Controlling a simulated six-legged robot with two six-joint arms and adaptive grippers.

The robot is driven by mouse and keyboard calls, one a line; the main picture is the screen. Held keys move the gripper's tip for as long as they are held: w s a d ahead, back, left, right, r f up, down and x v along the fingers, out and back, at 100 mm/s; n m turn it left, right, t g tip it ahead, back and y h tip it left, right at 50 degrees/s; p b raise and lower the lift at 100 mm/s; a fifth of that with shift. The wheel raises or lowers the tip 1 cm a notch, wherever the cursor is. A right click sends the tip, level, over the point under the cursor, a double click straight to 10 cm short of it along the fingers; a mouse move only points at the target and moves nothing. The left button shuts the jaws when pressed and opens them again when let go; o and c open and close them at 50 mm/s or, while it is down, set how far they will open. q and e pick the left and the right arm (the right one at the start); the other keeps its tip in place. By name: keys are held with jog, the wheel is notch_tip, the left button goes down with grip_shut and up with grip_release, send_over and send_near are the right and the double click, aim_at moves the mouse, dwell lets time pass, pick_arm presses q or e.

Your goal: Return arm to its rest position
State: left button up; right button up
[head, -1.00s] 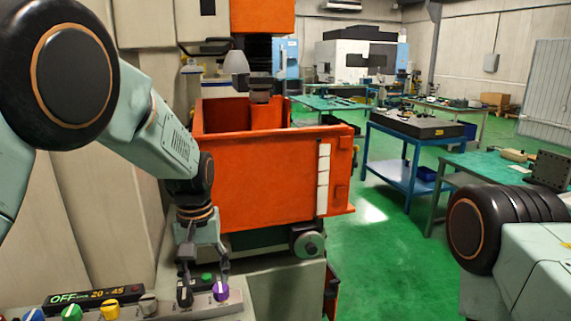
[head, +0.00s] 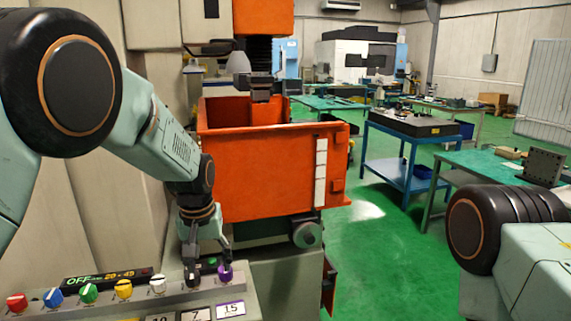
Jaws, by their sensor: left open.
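My left arm comes in from the left and its gripper (head: 207,272) points down over the right end of the control panel (head: 180,298). The gripper is open. One finger is beside or in front of a dark knob, and the other is close to the purple knob (head: 225,273); I cannot tell whether they touch. A green button (head: 212,262) shows between the fingers. My right arm shows at the lower right, but its gripper is out of view.
The panel carries red (head: 17,302), blue, green, yellow and white knobs and a lit display (head: 107,279) reading OFF. Behind it stands the orange machine tank (head: 260,175).

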pick_arm(q)
jog(key=s+a+f+m+t+b, duration=0.15)
jog(key=s+f+b, duration=0.3)
jog(key=f, duration=0.75)
jog(key=s+a+f+n+t+b, duration=0.1)
jog(key=s+a+f+b, duration=0.2)
jog(key=s+f, duration=0.55)
jog(key=s+a+f+g+b, duration=0.2)
jog(key=s+f+g+b, duration=0.2)
jog(key=s+f+b, duration=1)
jog(key=s+f, duration=1.1)
jog(key=s, duration=0.2)
jog(key=shift+s+f, duration=0.25)
jog(key=shift+s, duration=0.15)
jog(key=shift+c, duration=0.3)
